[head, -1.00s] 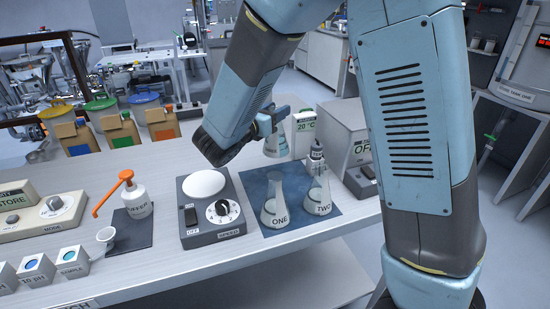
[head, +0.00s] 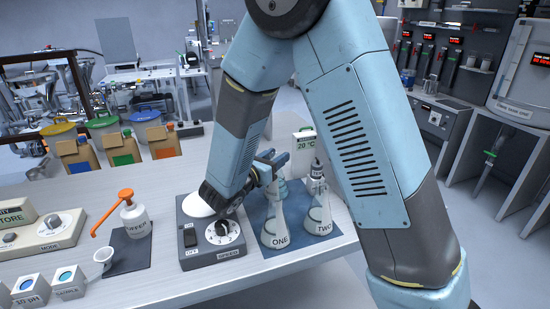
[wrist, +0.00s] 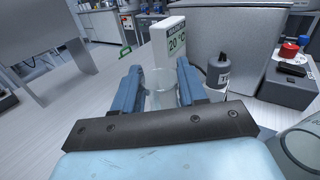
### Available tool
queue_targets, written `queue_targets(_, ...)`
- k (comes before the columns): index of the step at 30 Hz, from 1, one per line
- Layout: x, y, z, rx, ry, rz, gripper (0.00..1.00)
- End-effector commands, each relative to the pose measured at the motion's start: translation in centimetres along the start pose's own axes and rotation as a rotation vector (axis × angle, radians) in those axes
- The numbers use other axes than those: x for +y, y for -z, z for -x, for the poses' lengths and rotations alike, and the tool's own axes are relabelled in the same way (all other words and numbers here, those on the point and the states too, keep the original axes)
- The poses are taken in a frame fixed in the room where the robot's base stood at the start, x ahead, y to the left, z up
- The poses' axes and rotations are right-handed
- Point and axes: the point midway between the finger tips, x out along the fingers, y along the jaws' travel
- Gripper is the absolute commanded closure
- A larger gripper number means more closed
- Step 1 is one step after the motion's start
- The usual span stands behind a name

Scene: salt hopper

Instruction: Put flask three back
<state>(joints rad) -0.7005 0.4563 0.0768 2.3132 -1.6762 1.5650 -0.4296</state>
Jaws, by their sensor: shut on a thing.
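My gripper (head: 272,165) is shut on a clear glass flask (wrist: 160,92), which shows between its blue fingers in the wrist view. In the head view the arm and flask ONE partly hide the held flask, and no label on it is readable. Flask ONE (head: 275,232) and flask TWO (head: 318,217) stand upright on a dark blue mat (head: 257,210). The held flask is just behind flask ONE, over the back of the mat. I cannot tell whether it touches the mat.
A stirrer with a dial (head: 222,232) stands left of the mat, partly behind my arm. A buffer bottle with an orange pump (head: 135,215) is further left.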

Motion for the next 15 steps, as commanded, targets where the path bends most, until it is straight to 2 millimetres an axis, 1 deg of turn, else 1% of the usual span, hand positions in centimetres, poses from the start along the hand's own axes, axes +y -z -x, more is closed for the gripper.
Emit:
queue_targets(4,0.01,0.15,-0.02,0.0,0.0,0.001,1.0)
queue_targets(5,0.01,0.17,-0.02,0.0,0.0,0.001,0.56)
queue_targets(12,0.0,0.14,-0.04,0.0,0.001,0.0,0.33)
queue_targets(15,-0.01,0.13,-0.05,0.0,0.001,0.0,0.33)
